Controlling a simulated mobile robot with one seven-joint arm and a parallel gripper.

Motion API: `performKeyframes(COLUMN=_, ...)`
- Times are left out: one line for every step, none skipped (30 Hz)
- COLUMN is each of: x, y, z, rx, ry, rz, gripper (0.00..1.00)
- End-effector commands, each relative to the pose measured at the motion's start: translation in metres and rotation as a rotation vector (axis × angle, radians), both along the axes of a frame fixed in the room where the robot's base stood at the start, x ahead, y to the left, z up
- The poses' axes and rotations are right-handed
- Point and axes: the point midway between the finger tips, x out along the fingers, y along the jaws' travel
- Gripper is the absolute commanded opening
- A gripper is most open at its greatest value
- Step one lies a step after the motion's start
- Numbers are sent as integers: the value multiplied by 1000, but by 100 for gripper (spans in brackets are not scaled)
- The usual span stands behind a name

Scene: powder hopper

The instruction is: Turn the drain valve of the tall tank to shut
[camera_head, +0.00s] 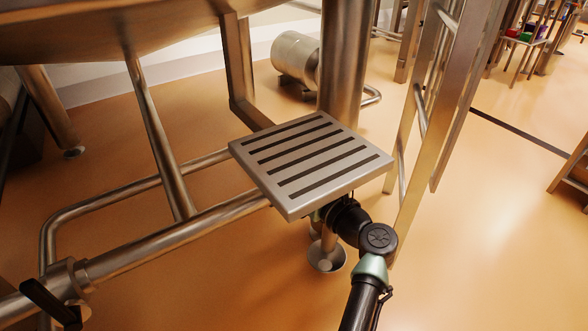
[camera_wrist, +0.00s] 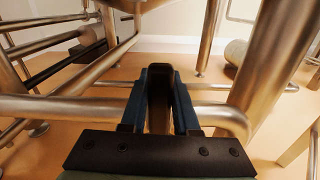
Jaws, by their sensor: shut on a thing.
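In the wrist view my gripper (camera_wrist: 161,78) has its two dark blue fingers shut on a black handle (camera_wrist: 159,98), which I take to be the drain valve's lever. The handle stands between the fingers, in front of steel pipes. The valve body behind it is mostly hidden, so I cannot tell its setting. In the head view my arm reaches under a slatted metal step, which hides my gripper and the held handle. Another valve with a black lever (camera_head: 42,298) sits on the pipe at the lower left, apart from my gripper.
The slatted step (camera_head: 290,207) lies directly above my wrist. A steel pipe (camera_head: 180,234) runs to the left, under a vessel (camera_head: 95,30). Ladder-like steel rails (camera_head: 425,125) stand close on the right. Orange floor (camera_head: 490,245) is free farther right.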

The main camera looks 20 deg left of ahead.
Motion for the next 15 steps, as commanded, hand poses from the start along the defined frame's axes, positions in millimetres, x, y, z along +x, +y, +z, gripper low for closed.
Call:
performKeyframes(x=8, y=-11, z=5, rx=6, ry=-6, rz=-36, gripper=0)
performKeyframes(x=8, y=-11, z=5, rx=6, ry=-6, rz=-36, gripper=0)
performKeyframes(x=9, y=-11, z=5, rx=6, ry=-6, rz=-37, gripper=0)
performKeyframes(x=9, y=-11, z=5, rx=6, ry=-6, rz=-37, gripper=0)
performKeyframes(x=9, y=-11, z=5, rx=6, ry=-6, rz=-37, gripper=0)
performKeyframes(x=9, y=-11, z=5, rx=6, ry=-6, rz=-37, gripper=0)
performKeyframes(x=9, y=-11, z=5, rx=6, ry=-6, rz=-37, gripper=0)
performKeyframes(x=9, y=-11, z=5, rx=6, ry=-6, rz=-37, gripper=0)
performKeyframes(x=9, y=-11, z=5, rx=6, ry=-6, rz=-37, gripper=0)
performKeyframes(x=9, y=-11, z=5, rx=6, ry=-6, rz=-37, gripper=0)
performKeyframes(x=9, y=-11, z=5, rx=6, ry=-6, rz=-37, gripper=0)
performKeyframes(x=9, y=-11, z=5, rx=6, ry=-6, rz=-37, gripper=0)
performKeyframes(x=9, y=-11, z=5, rx=6, ry=-6, rz=-37, gripper=0)
performKeyframes(x=9, y=-11, z=5, rx=6, ry=-6, rz=-37, gripper=0)
performKeyframes(x=9, y=-11, z=5, rx=6, ry=-6, rz=-37, gripper=34)
